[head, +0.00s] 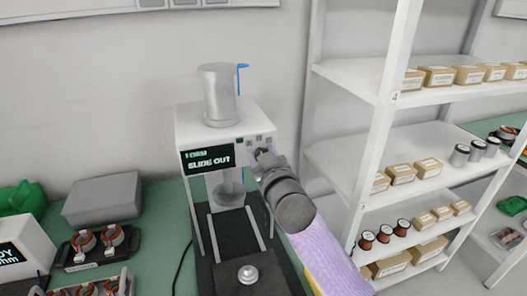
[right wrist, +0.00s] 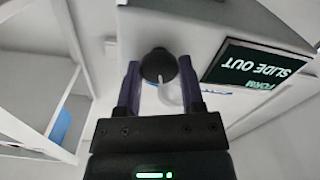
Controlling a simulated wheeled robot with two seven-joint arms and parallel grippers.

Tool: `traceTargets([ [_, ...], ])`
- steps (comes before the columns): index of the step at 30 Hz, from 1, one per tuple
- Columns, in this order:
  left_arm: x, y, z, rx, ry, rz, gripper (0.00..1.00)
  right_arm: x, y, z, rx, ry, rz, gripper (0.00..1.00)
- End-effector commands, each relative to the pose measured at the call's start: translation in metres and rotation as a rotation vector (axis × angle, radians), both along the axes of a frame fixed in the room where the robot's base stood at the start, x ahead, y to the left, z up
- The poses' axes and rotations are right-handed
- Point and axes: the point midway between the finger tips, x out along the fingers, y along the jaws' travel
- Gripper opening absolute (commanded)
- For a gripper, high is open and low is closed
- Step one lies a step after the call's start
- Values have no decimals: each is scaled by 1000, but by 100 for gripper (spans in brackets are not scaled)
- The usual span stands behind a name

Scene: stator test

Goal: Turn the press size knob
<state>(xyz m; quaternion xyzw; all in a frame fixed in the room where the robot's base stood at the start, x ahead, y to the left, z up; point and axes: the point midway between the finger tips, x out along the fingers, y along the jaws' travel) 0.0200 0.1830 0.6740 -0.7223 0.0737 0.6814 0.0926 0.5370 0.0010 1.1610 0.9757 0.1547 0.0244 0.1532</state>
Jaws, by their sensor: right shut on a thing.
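The press (head: 232,120) is a white machine with a metal cylinder on top and a dark screen (head: 208,158) reading "FORM" and "SLIDE OUT". Its size knob (right wrist: 158,65) is a round black knob with a pale pointer line, on the press front beside the screen in the right wrist view. My right gripper (right wrist: 160,88) has its two dark fingers on either side of the knob, shut on it. In the head view my right gripper (head: 262,157) reaches the upper right of the press front and hides the knob. My left gripper is not in view.
A black slide base with a round metal piece (head: 248,274) stands below the press. A grey box (head: 103,199) and a black tray (head: 90,250) with copper-wound stators are on the green table at left. White shelves (head: 360,140) with boxes stand close at right.

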Motion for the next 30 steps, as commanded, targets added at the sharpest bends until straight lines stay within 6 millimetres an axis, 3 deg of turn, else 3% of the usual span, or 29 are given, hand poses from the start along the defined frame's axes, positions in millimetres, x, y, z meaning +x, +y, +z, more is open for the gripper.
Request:
traceTargets([
  [15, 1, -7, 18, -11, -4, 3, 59, 0, 1, -1, -351, -112, 0, 0],
  [30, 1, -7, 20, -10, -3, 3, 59, 0, 1, -2, -453, -144, -1, 0],
])
